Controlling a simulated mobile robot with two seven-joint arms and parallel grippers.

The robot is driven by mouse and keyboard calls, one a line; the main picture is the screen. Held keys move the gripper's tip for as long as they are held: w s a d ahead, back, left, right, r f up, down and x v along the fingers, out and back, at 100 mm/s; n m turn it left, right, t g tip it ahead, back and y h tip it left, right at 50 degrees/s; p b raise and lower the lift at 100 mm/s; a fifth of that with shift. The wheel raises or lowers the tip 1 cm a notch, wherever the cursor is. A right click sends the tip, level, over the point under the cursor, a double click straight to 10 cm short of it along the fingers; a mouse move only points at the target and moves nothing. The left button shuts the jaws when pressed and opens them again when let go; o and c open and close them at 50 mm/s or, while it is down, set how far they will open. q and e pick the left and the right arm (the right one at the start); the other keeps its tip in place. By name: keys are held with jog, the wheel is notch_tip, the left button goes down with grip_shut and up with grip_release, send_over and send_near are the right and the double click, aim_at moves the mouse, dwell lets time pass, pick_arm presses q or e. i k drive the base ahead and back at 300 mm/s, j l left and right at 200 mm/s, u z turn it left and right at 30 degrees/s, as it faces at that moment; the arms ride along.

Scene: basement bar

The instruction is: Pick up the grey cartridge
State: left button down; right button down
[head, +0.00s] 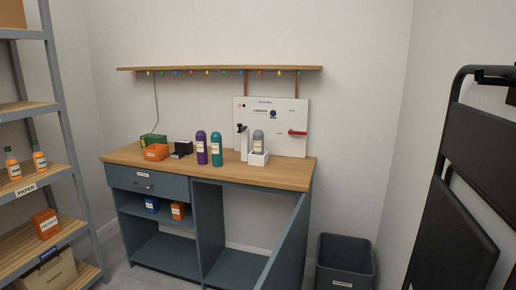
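A grey cylinder with a pale label, which looks like the grey cartridge (258,139), stands upright in a small white open holder (258,159) on the right part of the wooden counter (285,174). Its lower end is hidden by the holder's front wall. A purple cylinder (201,148) and a teal cylinder (217,149) of similar shape stand upright on the counter to its left. Neither of my grippers is in view.
A white and black upright object (243,143) stands close left of the holder. A white panel (297,122) stands behind. The cabinet door (287,247) hangs open forward. A bin (345,262), black padded frame (455,225) and shelf rack (62,115) flank the counter.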

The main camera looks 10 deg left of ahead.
aim_at(258, 134)
jog(key=i+j, duration=0.2)
jog(key=j, duration=0.2)
jog(key=i+j, duration=0.2)
jog(key=j, duration=0.2)
jog(key=i+j, duration=0.2)
jog(key=j, duration=0.2)
jog(key=i+j, duration=0.25)
jog(key=j, duration=0.15)
jog(key=i+j, duration=0.2)
jog(key=j, duration=0.2)
jog(key=i+j, duration=0.2)
jog(key=j, duration=0.2)
jog(key=i+j, duration=0.2)
jog(key=j, duration=0.2)
jog(key=i+j+z, duration=0.15)
jog(key=j, duration=0.15)
jog(key=i+j+z, duration=0.1)
jog(key=j, duration=0.2)
jog(key=i+j+z, duration=0.15)
jog(key=j, duration=0.2)
